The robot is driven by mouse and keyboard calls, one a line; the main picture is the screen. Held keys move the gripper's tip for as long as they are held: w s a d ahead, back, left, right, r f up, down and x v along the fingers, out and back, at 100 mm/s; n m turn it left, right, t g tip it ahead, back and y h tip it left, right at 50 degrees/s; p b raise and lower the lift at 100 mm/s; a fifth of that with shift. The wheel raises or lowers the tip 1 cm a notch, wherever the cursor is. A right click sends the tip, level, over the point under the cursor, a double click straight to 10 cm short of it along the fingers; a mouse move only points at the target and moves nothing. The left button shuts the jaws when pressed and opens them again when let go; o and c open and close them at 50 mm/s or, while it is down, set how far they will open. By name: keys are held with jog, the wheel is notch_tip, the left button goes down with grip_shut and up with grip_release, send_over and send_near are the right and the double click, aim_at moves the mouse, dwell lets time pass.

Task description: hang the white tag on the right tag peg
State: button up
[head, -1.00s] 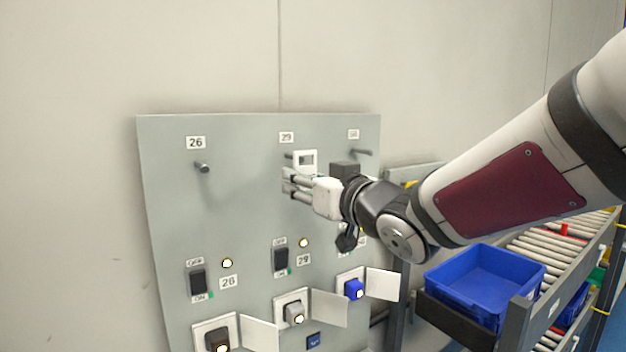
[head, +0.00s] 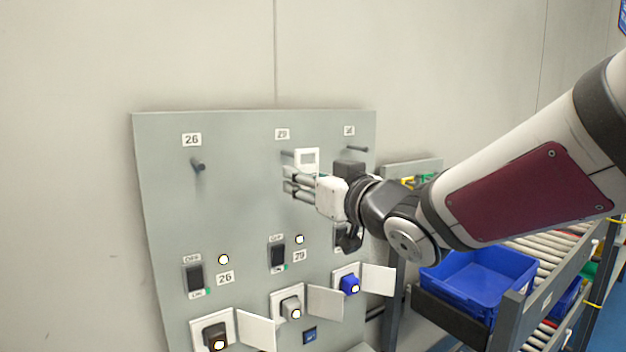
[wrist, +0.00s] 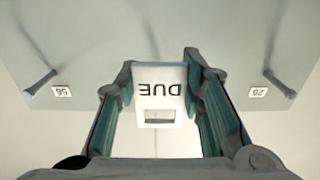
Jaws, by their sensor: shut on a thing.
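My gripper (head: 292,183) is shut on the white tag (head: 307,157), in front of the upper panel. In the wrist view, the tag (wrist: 160,80) is between the two fingers, its "DUE" lettering upside down and its rectangular slot towards me. The right tag peg (head: 357,149) sticks out below the right-hand label, right of the tag and apart from it. The middle peg (head: 287,153) is just left of the tag; contact cannot be judged from the head view. The left peg (head: 198,165) is empty. In the wrist view, one peg (wrist: 40,82) shows left and another (wrist: 280,82) right.
Below are black switches (head: 195,278), lamps and sockets with open white covers (head: 325,303) jutting from the grey panel (head: 235,190). A blue bin (head: 480,278) and roller conveyor stand right, beneath my arm. The panel between left and middle pegs is clear.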

jog(key=p+v, duration=0.1)
jog(key=v, duration=0.5)
jog(key=shift+p, duration=0.3)
dwell(0.6)
